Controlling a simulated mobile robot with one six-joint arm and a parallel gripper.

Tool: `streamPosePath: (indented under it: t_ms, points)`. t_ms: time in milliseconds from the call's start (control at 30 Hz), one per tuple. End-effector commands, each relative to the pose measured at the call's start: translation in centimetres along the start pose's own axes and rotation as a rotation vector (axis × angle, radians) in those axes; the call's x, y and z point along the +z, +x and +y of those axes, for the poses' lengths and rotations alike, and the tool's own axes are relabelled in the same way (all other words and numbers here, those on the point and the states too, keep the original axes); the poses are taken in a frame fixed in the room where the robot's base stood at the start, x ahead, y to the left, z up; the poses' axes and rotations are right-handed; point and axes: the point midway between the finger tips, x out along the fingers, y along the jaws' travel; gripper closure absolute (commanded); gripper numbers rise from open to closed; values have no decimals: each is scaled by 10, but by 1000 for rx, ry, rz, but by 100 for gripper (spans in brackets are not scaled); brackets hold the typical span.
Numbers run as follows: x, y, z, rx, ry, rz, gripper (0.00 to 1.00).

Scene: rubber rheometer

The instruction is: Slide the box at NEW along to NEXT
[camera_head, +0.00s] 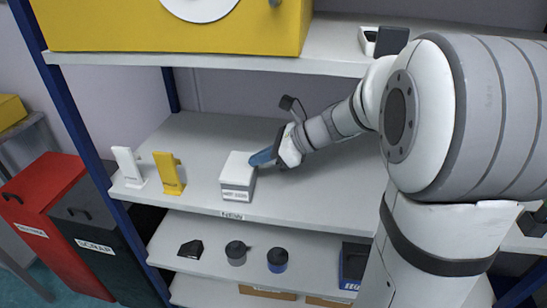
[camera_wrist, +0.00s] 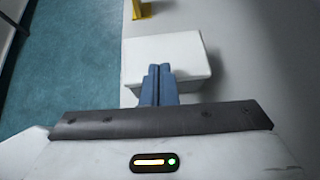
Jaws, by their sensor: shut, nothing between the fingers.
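A white box (camera_head: 238,172) with a printed label on its front stands on the middle shelf, just behind the NEW label (camera_head: 231,216) on the shelf edge. In the wrist view the box (camera_wrist: 168,48) lies straight ahead of the fingers. My gripper (camera_head: 251,161) has blue fingers, shut with nothing between them, at the right side of the box near its top. The fingers also show in the wrist view (camera_wrist: 159,68), overlapping the box's near edge. I cannot tell whether they touch it. No NEXT label is readable; my arm hides the shelf edge to the right.
A yellow stand (camera_head: 168,173) and a white stand (camera_head: 129,166) are left of the box on the middle shelf (camera_head: 200,133). The shelf is bare behind the box and to its right. An upper shelf (camera_head: 200,61) with a yellow case (camera_head: 100,28) overhangs.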

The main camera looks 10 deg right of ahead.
Motion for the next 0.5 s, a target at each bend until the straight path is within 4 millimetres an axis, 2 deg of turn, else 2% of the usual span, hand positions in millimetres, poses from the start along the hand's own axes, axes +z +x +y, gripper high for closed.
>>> streamPosePath:
  t_ms: [100, 267, 500]
  points:
    - [15, 21, 1, 6, -3, 0, 100]
    - [29, 41, 1, 3, -3, 1, 100]
    - [14, 51, 0, 0, 0, 1, 100]
